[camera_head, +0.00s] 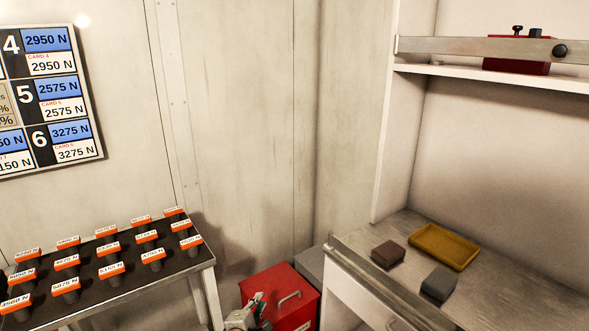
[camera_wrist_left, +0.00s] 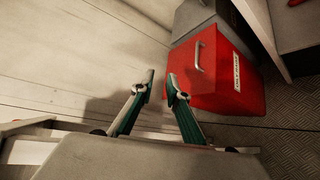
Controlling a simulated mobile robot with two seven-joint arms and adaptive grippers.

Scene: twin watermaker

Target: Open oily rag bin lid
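The oily rag bin (camera_head: 285,291) is a red box on the floor in the corner, between the rack table and the counter. Its lid is shut and has a grey bar handle (camera_head: 289,299). In the left wrist view the red bin (camera_wrist_left: 212,75) is ahead and to the right, with its handle (camera_wrist_left: 198,56) and a white label on it. My left gripper (camera_wrist_left: 161,84) is open and empty, with its fingers apart, short of the bin and left of the handle. In the head view it shows at the bin's near left edge. My right gripper is not in view.
A table (camera_head: 206,265) with rows of orange-topped pieces stands left of the bin. A counter (camera_head: 480,300) with a metal rail, a yellow tray (camera_head: 444,246) and two small blocks is at the right. A grey box (camera_head: 312,266) stands behind the bin.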

